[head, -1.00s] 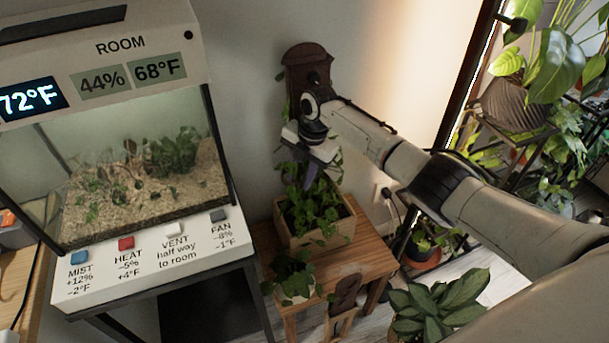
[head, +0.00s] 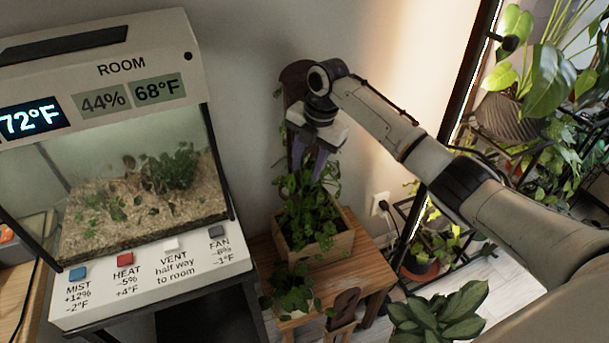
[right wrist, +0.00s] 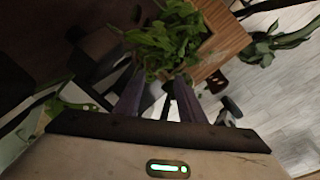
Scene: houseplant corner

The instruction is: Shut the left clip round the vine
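The leafy vine (head: 303,208) grows from a square wooden planter (head: 318,245) on the small wooden table, in front of a dark brown board (head: 292,76) at the wall. Its leaves also show at the top of the right wrist view (right wrist: 165,45). My right gripper (head: 311,176) points down over the vine, its purple-grey fingers at the upper leaves. In the right wrist view the fingers (right wrist: 160,92) stand apart, with no clip clearly between them. I cannot make out the left clip; leaves and the gripper may hide it. My left gripper is out of view.
A glass terrarium (head: 140,185) with a button panel stands at the left. A smaller potted plant (head: 292,288) sits at the front of the wooden table (head: 368,262). A plant shelf (head: 520,150) stands at the right, with a broad-leaved plant (head: 440,308) low in front.

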